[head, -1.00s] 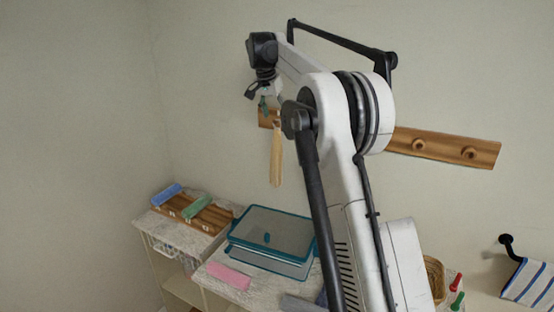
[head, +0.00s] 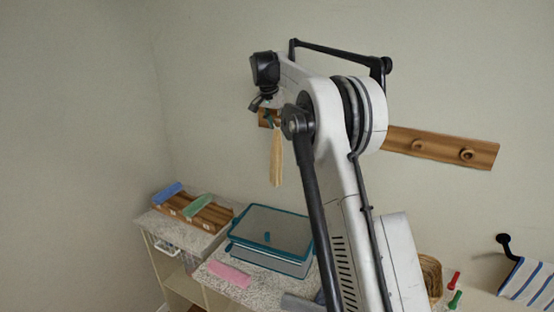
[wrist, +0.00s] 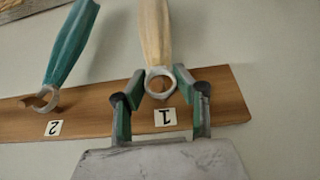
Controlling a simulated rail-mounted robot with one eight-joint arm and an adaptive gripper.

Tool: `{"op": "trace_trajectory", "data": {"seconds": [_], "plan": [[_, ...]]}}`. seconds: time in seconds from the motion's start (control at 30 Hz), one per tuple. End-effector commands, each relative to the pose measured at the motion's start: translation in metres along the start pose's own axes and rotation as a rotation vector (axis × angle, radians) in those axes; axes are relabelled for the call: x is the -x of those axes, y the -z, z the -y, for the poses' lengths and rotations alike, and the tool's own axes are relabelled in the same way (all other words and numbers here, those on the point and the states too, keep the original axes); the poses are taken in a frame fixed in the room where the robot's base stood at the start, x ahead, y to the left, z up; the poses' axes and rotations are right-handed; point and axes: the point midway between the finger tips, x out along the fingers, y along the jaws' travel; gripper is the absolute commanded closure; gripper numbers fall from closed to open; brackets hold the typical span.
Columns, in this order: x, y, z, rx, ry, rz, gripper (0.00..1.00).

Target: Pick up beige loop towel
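The beige loop towel (head: 277,158) hangs against the wall from a wooden peg board in the head view. In the wrist view, which looks upside down, the beige towel (wrist: 155,35) has a ring at its end by the label "1". My gripper (wrist: 157,88) is open there, with one green-padded finger on each side of the ring. I cannot tell whether either fingertip touches it.
A teal towel (wrist: 70,42) hangs from its own ring by the label "2", beside the beige one. Below are a teal-rimmed bin (head: 268,238), a pink towel (head: 229,274) and a wooden rack (head: 210,216) with blue and green towels. A second peg board (head: 442,147) is on the right.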

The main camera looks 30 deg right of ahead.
Motion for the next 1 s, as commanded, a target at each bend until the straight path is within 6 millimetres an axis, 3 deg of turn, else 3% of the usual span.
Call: {"op": "trace_trajectory", "data": {"seconds": [0.13, 0.57, 0.77, 1.0], "plan": [[0.000, 0.000, 0.000, 0.000, 0.000, 0.000, 1.00], [0.002, 0.001, 0.000, 0.000, 0.000, 0.000, 1.00], [0.013, 0.005, 0.000, 0.000, 0.000, 0.000, 1.00], [0.024, -0.021, 0.001, 0.003, 0.001, 0.000, 1.00]]}}
